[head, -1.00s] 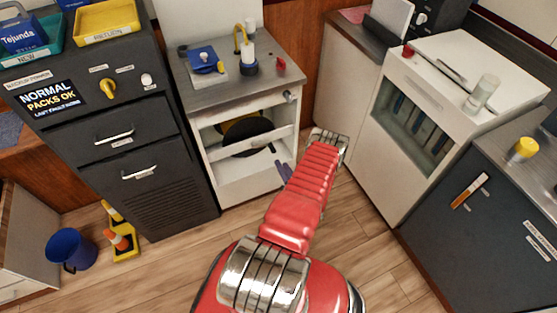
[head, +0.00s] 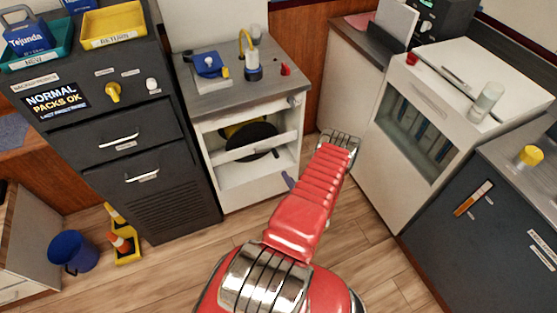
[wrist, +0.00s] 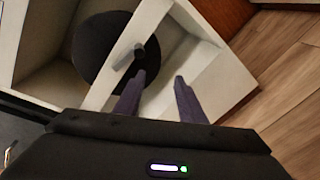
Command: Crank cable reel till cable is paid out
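The cable reel, a black disc (head: 250,142), sits inside the open-fronted white cabinet (head: 255,188), partly behind a white cross bar. In the head view my gripper (head: 289,180) is mostly hidden behind my arm.
The cross bar (wrist: 165,12) runs in front of the reel. A dark drawer cabinet (head: 150,205) stands left, and a white glass-fronted unit (head: 375,165) right. Wooden floor is open around my base.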

